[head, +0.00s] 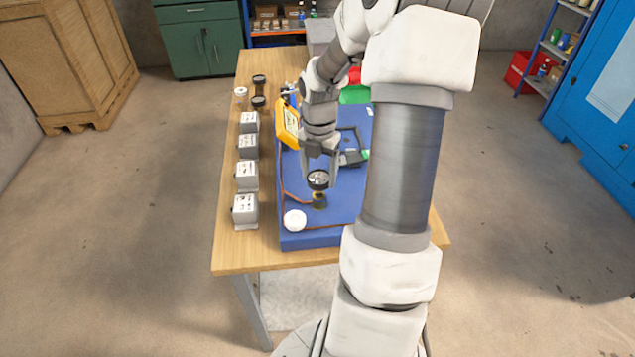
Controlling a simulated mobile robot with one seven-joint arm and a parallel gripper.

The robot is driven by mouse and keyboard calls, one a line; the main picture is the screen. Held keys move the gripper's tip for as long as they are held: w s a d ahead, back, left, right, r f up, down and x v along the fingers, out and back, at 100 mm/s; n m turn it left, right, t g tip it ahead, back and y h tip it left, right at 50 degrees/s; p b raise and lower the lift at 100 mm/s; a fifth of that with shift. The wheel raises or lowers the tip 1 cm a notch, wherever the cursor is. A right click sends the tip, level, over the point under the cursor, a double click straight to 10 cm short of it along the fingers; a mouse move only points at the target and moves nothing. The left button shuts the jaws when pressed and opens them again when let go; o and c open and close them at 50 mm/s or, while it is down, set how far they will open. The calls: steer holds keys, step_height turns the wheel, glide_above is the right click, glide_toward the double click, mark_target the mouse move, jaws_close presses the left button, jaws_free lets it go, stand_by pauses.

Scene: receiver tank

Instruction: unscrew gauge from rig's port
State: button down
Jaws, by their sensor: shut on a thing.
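My gripper (319,168) points down over the front part of the blue rig (300,241). It is shut on the gauge (318,180), a small dark round body with a pale face. A short dark port with a brass-coloured part (319,201) stands on the rig directly below the gauge. I cannot tell whether the gauge and port still touch. My arm hides much of the rig's right side.
A white round disc (295,220) lies at the rig's front left. Several grey boxes (245,210) line the wooden table's (228,256) left side, with dark cylindrical parts (259,81) behind them. A yellow device (287,124) stands left of my arm.

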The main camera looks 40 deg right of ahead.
steer(key=shift+r+p, duration=2.3)
steer(key=shift+p, duration=0.15)
steer(key=shift+f, duration=0.1)
steer(key=shift+a, duration=0.1)
